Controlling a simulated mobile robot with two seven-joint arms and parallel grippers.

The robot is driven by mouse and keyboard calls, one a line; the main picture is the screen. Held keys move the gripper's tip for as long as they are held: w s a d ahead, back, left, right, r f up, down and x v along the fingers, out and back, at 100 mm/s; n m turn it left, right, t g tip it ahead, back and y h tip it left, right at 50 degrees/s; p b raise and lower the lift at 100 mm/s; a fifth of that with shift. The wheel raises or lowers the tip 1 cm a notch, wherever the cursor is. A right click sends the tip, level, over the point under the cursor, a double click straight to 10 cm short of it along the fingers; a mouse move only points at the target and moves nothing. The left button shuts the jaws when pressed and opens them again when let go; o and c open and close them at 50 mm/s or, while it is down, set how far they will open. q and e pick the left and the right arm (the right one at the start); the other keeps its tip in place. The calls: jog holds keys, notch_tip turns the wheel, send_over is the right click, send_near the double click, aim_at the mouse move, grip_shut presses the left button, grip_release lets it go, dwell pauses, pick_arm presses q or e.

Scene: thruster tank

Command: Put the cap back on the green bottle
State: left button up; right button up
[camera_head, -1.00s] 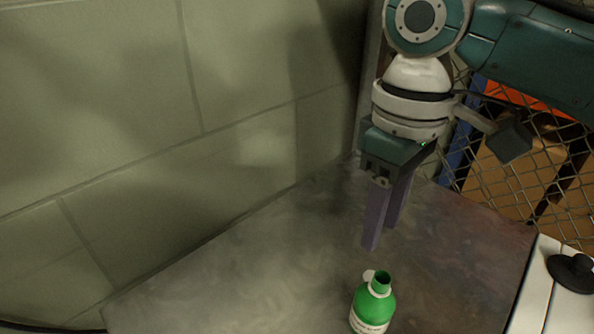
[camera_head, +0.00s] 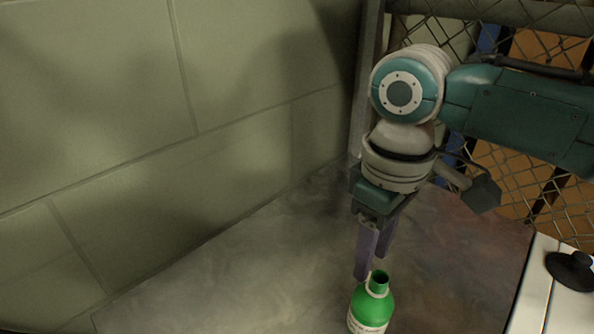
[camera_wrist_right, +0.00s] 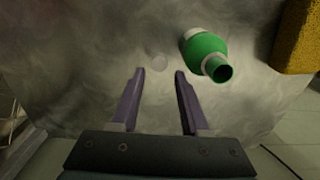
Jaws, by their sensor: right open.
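The green bottle (camera_head: 372,308) stands upright on the table near the bottom edge of the head view, its neck open and its label white. It also shows in the wrist view (camera_wrist_right: 206,55), right of the fingers. My left gripper is not in view.
The grey table (camera_head: 240,285) is bare left of the bottle. A wall (camera_head: 100,120) rises behind it. A white surface with a black knob (camera_head: 572,270) is at the right. A yellow block (camera_wrist_right: 299,38) lies beyond the bottle in the wrist view. Wire mesh stands behind.

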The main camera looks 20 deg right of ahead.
aim_at(371, 271)
notch_tip(371, 271, down, 4)
jog(key=shift+s+d+f+b, duration=0.1)
jog(key=shift+s+b, duration=0.05)
jog(key=shift+b, duration=0.2)
jog(key=shift+c, duration=0.2)
grip_shut()
